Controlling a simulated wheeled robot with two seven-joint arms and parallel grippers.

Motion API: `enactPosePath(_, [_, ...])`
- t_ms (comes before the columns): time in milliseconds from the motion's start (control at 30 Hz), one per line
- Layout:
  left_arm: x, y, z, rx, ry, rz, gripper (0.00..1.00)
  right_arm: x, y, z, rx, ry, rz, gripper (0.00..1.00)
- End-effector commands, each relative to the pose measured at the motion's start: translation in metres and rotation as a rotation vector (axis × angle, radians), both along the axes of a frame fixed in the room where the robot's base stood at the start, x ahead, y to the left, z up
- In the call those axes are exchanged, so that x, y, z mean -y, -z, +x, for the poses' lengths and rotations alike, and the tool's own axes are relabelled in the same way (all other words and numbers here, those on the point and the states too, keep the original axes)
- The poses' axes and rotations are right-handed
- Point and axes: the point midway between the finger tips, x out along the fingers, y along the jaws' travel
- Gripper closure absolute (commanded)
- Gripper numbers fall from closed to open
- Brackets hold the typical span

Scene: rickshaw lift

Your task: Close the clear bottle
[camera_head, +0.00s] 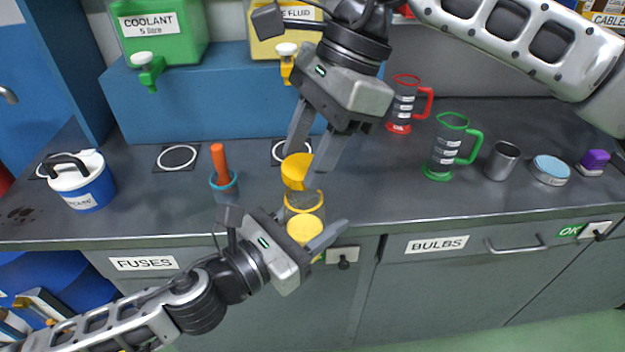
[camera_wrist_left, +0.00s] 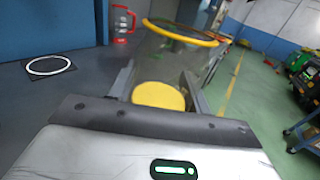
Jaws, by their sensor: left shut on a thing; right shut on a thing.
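The clear bottle (camera_head: 304,211) has a yellow rim at its mouth and a yellow disc at its lower end. My left gripper (camera_head: 289,226) is shut around the bottle and holds it near the counter's front edge. In the left wrist view the bottle (camera_wrist_left: 178,55) stands between the fingers of my left gripper (camera_wrist_left: 158,86), its rim at the top. My right gripper (camera_head: 307,160) points down from above and is shut on a yellow cap (camera_head: 295,172). The cap is just above the bottle's mouth; I cannot tell whether they touch. It appears tilted and does not show in the left wrist view.
Left on the counter (camera_head: 140,215) are a blue-white canister (camera_head: 80,182) and a blue cup (camera_head: 224,186) with an orange handle. Right are red (camera_head: 403,105) and green (camera_head: 447,148) jugs, a metal cup (camera_head: 502,161) and a round tin (camera_head: 551,170). Dispensers stand on the blue shelf (camera_head: 220,95) behind.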

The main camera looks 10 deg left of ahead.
Motion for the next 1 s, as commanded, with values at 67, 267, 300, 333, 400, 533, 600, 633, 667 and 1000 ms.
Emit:
enactPosePath(67, [0.000, -0.001, 0.000, 0.001, 0.000, -0.001, 0.93, 0.000, 0.000, 0.000, 0.001, 0.000, -0.001, 0.77])
enactPosePath(267, [0.000, -0.001, 0.000, 0.001, 0.000, -0.001, 0.93, 0.000, 0.000, 0.000, 0.000, 0.000, -0.001, 0.77])
enactPosePath(300, [0.000, -0.001, 0.000, 0.001, 0.000, -0.001, 0.93, 0.000, 0.001, 0.000, 0.000, 0.000, -0.001, 0.77])
enactPosePath(333, [0.000, -0.001, 0.000, 0.001, 0.000, -0.001, 0.93, 0.000, 0.002, 0.000, 0.000, 0.000, -0.001, 0.77])
enactPosePath(400, [0.000, -0.001, 0.000, 0.001, 0.000, -0.001, 0.93, 0.000, 0.006, 0.000, -0.001, -0.001, -0.001, 0.77])
enactPosePath(533, [0.000, -0.001, 0.000, 0.001, 0.000, -0.001, 0.93, 0.000, 0.014, 0.000, -0.003, -0.002, -0.002, 0.77])
enactPosePath(600, [0.000, -0.001, 0.000, 0.001, 0.000, -0.001, 0.93, 0.000, 0.017, 0.000, -0.002, -0.001, -0.002, 0.77])
enactPosePath(633, [0.000, -0.001, 0.000, 0.001, 0.000, -0.001, 0.93, 0.000, 0.018, 0.000, -0.001, -0.002, -0.002, 0.77])
enactPosePath(667, [0.000, -0.001, 0.000, 0.001, 0.000, -0.001, 0.93, 0.000, 0.019, 0.000, -0.001, -0.002, -0.002, 0.77])
enactPosePath(1000, [0.000, -0.001, 0.000, 0.001, 0.000, -0.001, 0.93, 0.000, 0.019, 0.000, -0.001, -0.002, -0.002, 0.77])
